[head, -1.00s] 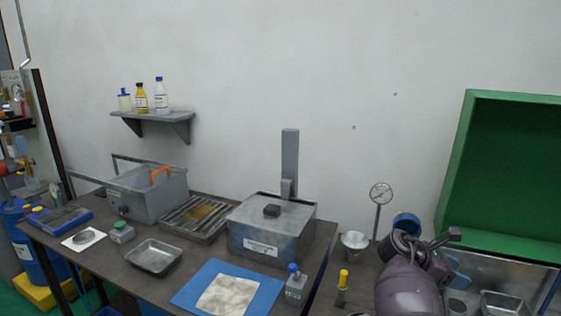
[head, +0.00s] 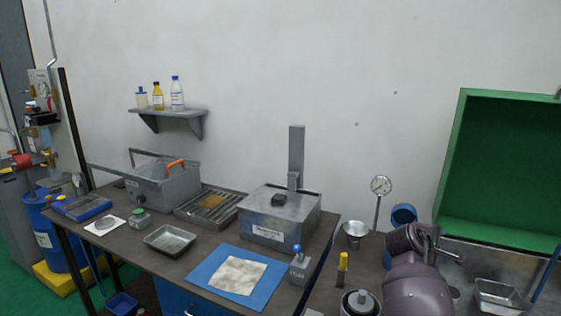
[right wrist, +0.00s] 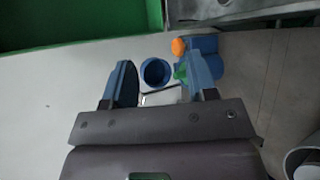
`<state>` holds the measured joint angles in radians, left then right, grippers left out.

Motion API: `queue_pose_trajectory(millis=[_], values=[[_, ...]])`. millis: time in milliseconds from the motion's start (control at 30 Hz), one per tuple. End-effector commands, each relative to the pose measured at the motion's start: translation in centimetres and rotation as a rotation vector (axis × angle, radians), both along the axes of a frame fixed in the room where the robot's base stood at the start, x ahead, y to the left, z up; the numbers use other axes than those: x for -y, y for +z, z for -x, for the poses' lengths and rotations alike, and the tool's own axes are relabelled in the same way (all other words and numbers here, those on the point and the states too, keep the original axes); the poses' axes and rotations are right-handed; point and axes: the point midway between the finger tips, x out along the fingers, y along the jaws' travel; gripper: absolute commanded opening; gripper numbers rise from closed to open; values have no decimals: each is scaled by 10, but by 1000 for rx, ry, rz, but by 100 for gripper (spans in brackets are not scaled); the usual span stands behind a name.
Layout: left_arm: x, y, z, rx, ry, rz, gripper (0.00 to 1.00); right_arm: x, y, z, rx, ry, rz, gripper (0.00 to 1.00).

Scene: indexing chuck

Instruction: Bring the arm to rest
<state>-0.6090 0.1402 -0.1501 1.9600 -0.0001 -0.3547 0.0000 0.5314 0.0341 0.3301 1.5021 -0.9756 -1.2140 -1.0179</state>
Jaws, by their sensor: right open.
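My right arm, purple-grey, comes up from the bottom right in the head view. Its gripper (head: 436,245) is over the right-hand bench, in front of the back wall, and its fingers are partly hidden by the wrist. In the right wrist view the two blue fingers (right wrist: 160,86) stand apart with nothing held between them. A blue round cup-like part (right wrist: 156,71) shows beyond the gap, apart from the fingers as far as I can tell. My left gripper is not in view.
A dial gauge on a stand (head: 381,186), a metal cup (head: 354,232), a yellow-topped tool (head: 342,268) and a round metal fixture (head: 359,304) are left of my arm. A green hood (head: 510,160) and a metal tray (head: 498,294) are to its right. The wall area above is clear.

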Motion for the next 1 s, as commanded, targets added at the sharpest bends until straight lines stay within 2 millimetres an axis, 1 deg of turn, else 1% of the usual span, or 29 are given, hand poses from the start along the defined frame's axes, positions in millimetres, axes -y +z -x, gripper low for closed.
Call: queue_pose_trajectory(millis=[33,100,200,300,367,467,567,667,700,767,833,967,1000], values=[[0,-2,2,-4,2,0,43,-8,-2,-5,116,39,-48,52],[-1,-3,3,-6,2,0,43,-21,-4,-11,284,96,-135,52],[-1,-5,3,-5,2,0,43,-43,-13,-11,506,178,-293,52],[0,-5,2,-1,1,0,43,-67,-30,0,693,253,-484,52],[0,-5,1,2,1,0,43,-81,-41,10,780,286,-599,52],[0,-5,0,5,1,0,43,-101,-59,31,880,320,-774,52],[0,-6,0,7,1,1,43,-119,-80,56,944,335,-936,52],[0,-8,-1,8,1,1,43,-135,-102,87,982,332,-1080,52],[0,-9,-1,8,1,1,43,-141,-111,100,989,325,-1133,52],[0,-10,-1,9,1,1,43,-148,-125,121,993,313,-1203,52],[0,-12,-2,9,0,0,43,-156,-142,146,985,293,-1268,52],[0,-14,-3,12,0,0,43,-168,-178,196,930,242,-1340,52],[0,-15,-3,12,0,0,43,-169,-190,213,906,218,-1354,52]])
